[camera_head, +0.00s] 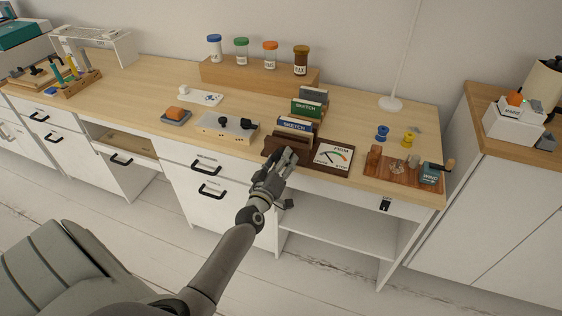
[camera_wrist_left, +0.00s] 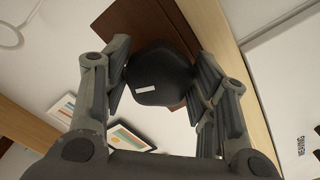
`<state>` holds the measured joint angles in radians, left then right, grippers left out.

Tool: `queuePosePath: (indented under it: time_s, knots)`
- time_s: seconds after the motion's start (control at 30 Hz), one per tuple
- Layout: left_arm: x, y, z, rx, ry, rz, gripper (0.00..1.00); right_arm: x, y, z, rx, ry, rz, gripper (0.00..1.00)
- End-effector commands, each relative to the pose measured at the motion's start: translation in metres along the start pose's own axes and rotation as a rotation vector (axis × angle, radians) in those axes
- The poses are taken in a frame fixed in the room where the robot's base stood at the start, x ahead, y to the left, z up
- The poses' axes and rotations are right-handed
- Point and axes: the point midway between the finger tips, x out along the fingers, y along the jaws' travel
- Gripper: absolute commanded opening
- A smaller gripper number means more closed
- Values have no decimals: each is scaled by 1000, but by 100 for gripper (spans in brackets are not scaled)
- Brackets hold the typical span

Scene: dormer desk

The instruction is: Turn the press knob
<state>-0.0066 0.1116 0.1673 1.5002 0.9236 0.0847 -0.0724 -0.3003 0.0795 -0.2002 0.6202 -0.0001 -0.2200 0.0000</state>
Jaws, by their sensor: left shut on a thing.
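The press knob (camera_wrist_left: 165,72) is dark with a short white mark on its face. In the left wrist view it sits between the two fingers of my left gripper (camera_wrist_left: 168,85), which are closed on its sides. The knob is on the front of a brown wooden press (camera_wrist_left: 135,22), which stands at the desk's front edge in the head view (camera_head: 270,147). My left gripper (camera_head: 284,160) hides the knob there. A dial card (camera_head: 333,156) with a needle and the word FIRM stands right of the press. My right gripper is not in view.
Sketch boxes (camera_head: 296,125) stand behind the press. A white box with dark knobs (camera_head: 227,127) is to its left. A wooden tray (camera_head: 385,178) with small items lies to the right. Drawer handles (camera_head: 211,190) stick out below the desk top.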

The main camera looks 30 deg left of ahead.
Motion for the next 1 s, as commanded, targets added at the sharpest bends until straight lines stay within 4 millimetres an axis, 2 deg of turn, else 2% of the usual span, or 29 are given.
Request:
queuePosePath:
  time_s: [1.0]
  knots:
    - [0,2,0,-971,0,-1,29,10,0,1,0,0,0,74]
